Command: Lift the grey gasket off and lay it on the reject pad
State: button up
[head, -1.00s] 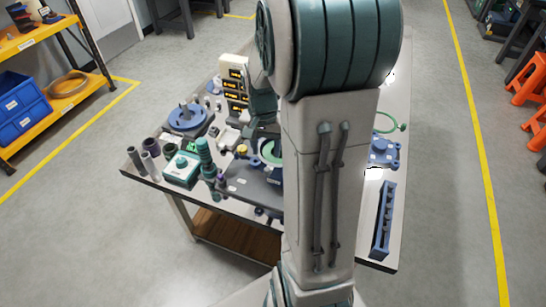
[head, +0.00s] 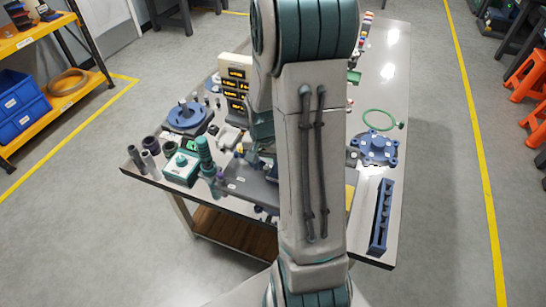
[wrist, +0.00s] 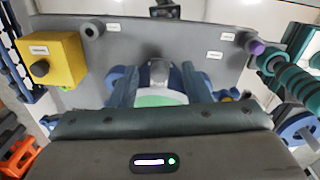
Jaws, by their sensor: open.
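In the wrist view my gripper (wrist: 158,85) is open, its two blue-grey fingers spread above a blue round part on a dark grey plate (wrist: 130,45). A pale green disc (wrist: 160,101) shows between the fingers, partly hidden by my wrist. A small grey upright part (wrist: 159,70) stands beyond it; I cannot tell whether any grey gasket shows there. In the head view my arm hides the gripper and most of the fixture; the grey plate (head: 245,183) shows to its left. I cannot make out the reject pad in either view.
A yellow box with a black knob (wrist: 55,60) stands at one plate corner, a teal ribbed column (wrist: 295,85) at another. Right of my arm are a green ring (head: 380,119), a blue flange (head: 375,148) and a blue slotted rack (head: 382,220).

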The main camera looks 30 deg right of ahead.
grip_shut()
jog(key=shift+r, duration=0.1)
